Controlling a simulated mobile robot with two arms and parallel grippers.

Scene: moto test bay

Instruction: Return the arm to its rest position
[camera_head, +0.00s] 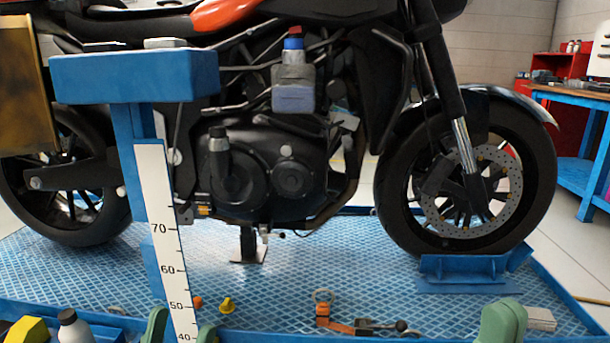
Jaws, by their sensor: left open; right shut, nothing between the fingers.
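My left gripper (180,329) shows at the bottom edge, left of centre. Its two green fingertips are apart, with the lower end of a white measuring strip (166,235) showing between them; I cannot tell whether they touch it. My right gripper (503,322) is at the bottom edge, right of centre. Its green fingertips are together and nothing shows in them. Both arms are mostly hidden below the picture.
A motorcycle (285,165) stands on a blue textured platform (330,265). A blue post with a wide top (135,78) stands at left. Small orange and yellow parts (227,305) and an orange-black tool (355,327) lie near the front edge. A blue workbench (570,100) is at right.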

